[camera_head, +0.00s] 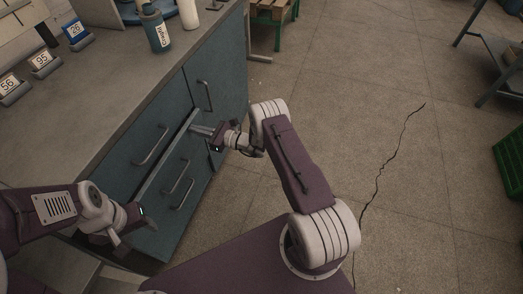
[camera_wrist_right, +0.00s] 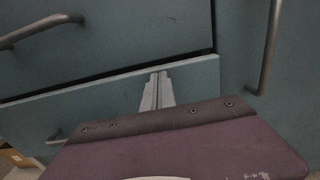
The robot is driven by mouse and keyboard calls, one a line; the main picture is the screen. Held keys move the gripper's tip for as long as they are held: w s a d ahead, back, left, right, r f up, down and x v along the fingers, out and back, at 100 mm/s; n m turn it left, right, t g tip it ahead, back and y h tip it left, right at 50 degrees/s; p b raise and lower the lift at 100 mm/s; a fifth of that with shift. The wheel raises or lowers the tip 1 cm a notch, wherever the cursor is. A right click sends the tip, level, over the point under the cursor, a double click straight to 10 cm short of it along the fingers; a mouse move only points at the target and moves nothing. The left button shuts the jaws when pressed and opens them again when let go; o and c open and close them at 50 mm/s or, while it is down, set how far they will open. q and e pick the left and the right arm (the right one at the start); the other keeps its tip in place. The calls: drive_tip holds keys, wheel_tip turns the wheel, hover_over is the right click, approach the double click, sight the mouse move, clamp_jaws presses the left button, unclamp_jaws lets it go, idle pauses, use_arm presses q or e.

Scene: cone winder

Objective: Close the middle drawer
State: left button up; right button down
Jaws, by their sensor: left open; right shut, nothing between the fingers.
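The middle drawer (camera_head: 166,164) of the blue-grey cabinet stands a little out, its pale top edge showing below the upper drawer. In the right wrist view its front (camera_wrist_right: 85,108) lies below a dark gap, with part of a handle (camera_wrist_right: 55,135) at lower left. My right gripper (camera_head: 196,129) is shut and empty, its fingertips at the right part of this drawer's top edge; the wrist view shows the fingers (camera_wrist_right: 157,88) over the front. I cannot tell whether they touch it. My left gripper (camera_head: 142,212) is open at lower left, apart from the drawer and partly hidden by its own wrist.
The upper drawer (camera_head: 140,135) has a bar handle (camera_head: 151,146). A lower handle (camera_head: 183,193) and an upright door handle (camera_head: 204,95) also jut out. A bottle (camera_head: 156,28) stands on the worktop (camera_head: 110,85). The floor (camera_head: 420,190) to the right is mostly clear.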

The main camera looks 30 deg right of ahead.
use_arm(q)
drive_tip(key=shift+s+d+f+b, duration=0.15)
drive_tip(key=shift+f+b, duration=0.4)
drive_tip(key=shift+f, duration=0.15)
use_arm(e)
drive_tip(key=x, duration=0.2)
drive_tip(key=shift+w+a+r, duration=0.2)
drive_tip(key=shift+w+a, duration=0.05)
drive_tip(key=shift+w, duration=0.1)
drive_tip(key=shift+r, duration=0.15)
